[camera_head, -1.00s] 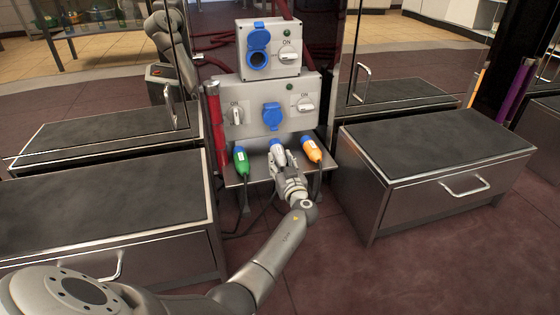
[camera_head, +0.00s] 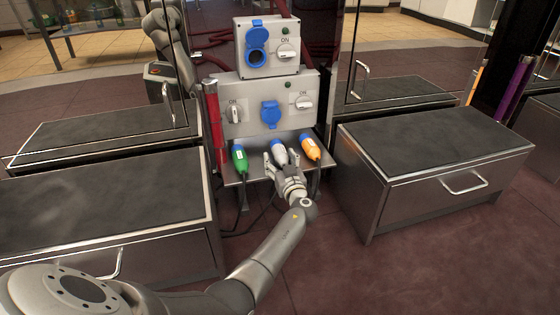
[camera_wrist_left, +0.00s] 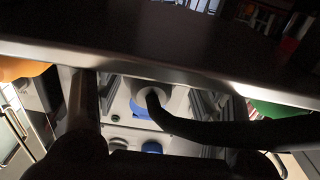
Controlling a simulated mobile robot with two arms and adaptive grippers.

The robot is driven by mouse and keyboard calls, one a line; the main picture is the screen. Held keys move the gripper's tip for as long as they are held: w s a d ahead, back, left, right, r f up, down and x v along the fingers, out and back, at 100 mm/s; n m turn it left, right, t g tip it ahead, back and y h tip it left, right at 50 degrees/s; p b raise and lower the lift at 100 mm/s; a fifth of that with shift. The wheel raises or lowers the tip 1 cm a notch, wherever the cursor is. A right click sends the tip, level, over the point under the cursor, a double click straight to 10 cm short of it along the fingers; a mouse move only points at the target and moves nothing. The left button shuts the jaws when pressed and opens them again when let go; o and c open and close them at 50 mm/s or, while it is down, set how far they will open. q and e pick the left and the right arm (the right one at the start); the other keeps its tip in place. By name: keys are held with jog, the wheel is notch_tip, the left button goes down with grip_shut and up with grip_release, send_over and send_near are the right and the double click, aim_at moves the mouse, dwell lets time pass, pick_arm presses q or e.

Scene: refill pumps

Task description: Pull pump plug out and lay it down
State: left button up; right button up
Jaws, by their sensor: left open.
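The white plug with a blue end (camera_head: 280,153) lies on a small metal shelf (camera_head: 238,179) under the lower socket box, between a green plug (camera_head: 240,158) and an orange plug (camera_head: 310,148). My left gripper (camera_head: 282,164) is open at the near end of the white plug, with its fingers spread to either side; I cannot tell whether they touch it. The left wrist view shows the plug's pale back end (camera_wrist_left: 148,93) with a black cable between the fingers. My right gripper is not in view.
The lower box (camera_head: 243,126) has a closed blue socket cover and two switches. The upper box (camera_head: 264,67) has an open blue socket and one switch. Drawer benches stand left (camera_head: 120,225) and right (camera_head: 440,150). A red post (camera_head: 213,125) stands left of the boxes.

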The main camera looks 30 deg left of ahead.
pick_arm(q)
jog(key=shift+s+f, duration=0.1)
jog(key=shift+f, duration=0.05)
notch_tip(320, 180, up, 10)
jog(key=shift+r, duration=0.15)
dwell(0.4)
dwell(0.3)
